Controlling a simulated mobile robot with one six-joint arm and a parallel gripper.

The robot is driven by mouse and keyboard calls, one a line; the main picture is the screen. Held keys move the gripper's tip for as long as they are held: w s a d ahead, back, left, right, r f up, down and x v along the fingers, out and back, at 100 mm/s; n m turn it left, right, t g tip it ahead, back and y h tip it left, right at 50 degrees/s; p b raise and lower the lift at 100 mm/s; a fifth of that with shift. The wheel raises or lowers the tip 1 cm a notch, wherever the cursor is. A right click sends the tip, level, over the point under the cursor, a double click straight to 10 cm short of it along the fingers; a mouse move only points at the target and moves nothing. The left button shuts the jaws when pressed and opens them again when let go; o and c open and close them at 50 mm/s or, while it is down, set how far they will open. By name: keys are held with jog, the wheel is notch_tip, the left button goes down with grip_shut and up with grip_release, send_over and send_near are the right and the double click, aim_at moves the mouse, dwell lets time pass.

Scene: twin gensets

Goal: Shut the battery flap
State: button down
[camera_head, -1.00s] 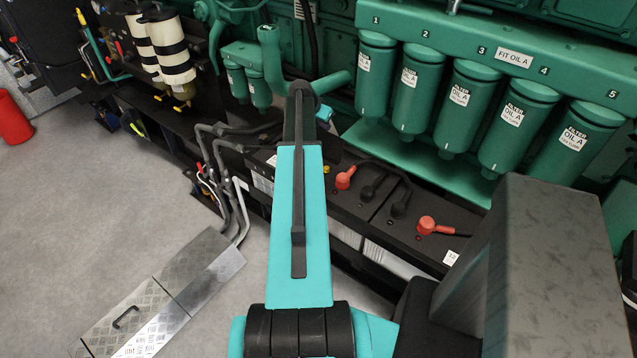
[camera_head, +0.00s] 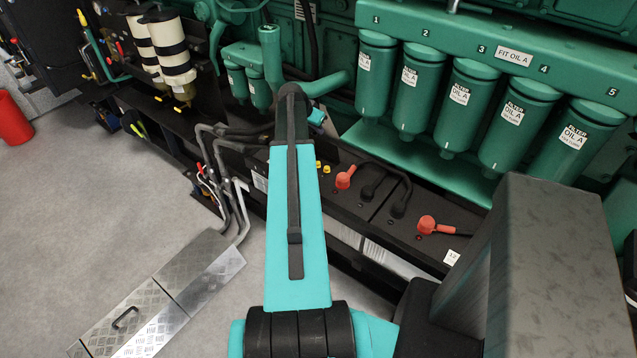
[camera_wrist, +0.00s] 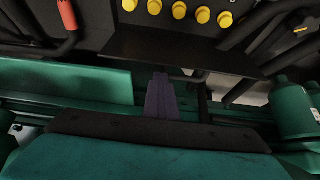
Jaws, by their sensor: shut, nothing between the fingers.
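The batteries lie in a dark tray beside the engine, with red terminal caps (camera_head: 427,225) and black cables on top. In the wrist view a row of yellow caps (camera_wrist: 179,10) and a red terminal cap (camera_wrist: 67,14) show at the top edge. A flat dark panel (camera_wrist: 185,48) lies below the yellow caps; I cannot tell for sure whether it is the battery flap. In the head view my arm hides that area.
Numbered green oil filters (camera_head: 470,95) hang above a green ledge on the right. Grey pipes (camera_head: 222,160) run down left of my arm to a metal floor plate (camera_head: 165,300). A red bin (camera_head: 12,118) stands at far left. The grey floor is open on the left.

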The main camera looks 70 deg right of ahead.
jog(key=shift+w+a+f, duration=0.15)
jog(key=shift+a+f, duration=0.4)
jog(key=shift+a, duration=0.35)
jog(key=shift+w+a+f, duration=0.15)
jog(key=shift+a+f, duration=0.35)
jog(key=shift+a, duration=0.35)
jog(key=shift+r, duration=0.15)
jog(key=p, duration=0.1)
send_near(313, 137)
jog(key=shift+s+a+f, duration=0.2)
jog(key=shift+a+f, duration=0.1)
jog(key=shift+a, duration=0.15)
jog(key=shift+s+a+f, duration=0.2)
jog(key=shift+a+f, duration=0.1)
jog(key=shift+a, duration=0.1)
dwell(0.4)
